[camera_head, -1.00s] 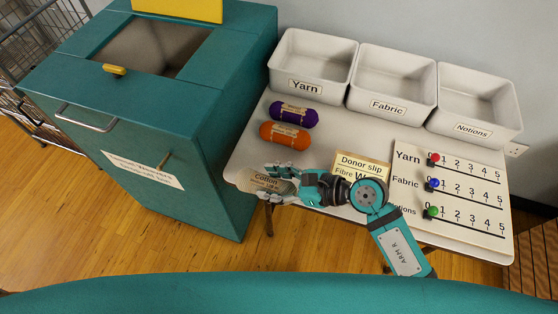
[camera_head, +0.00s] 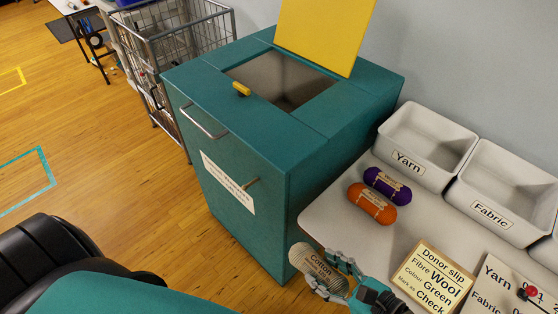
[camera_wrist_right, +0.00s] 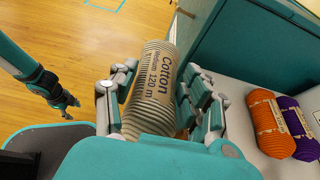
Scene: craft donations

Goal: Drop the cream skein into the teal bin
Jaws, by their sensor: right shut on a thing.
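The cream skein (camera_head: 312,262), with a label reading Cotton, is held in my right gripper (camera_head: 325,272) at the table's near left corner. In the right wrist view the skein (camera_wrist_right: 153,90) lies between the fingers of my right gripper (camera_wrist_right: 160,95), which touch it on both sides. The teal bin (camera_head: 240,150) stands beyond and left of the skein. Its yellow lid (camera_head: 325,35) is raised and the top opening (camera_head: 282,78) shows. The skein is outside the bin. My left gripper (camera_wrist_right: 62,103) shows small at the left of the right wrist view; its jaws are unclear.
An orange skein (camera_head: 371,204) and a purple skein (camera_head: 387,185) lie on the white table (camera_head: 335,215). The Yarn tray (camera_head: 408,163), Fabric tray (camera_head: 490,214) and donor slip (camera_head: 434,277) are to the right. A wire cart (camera_head: 205,35) stands behind the bin. Floor left of the bin is clear.

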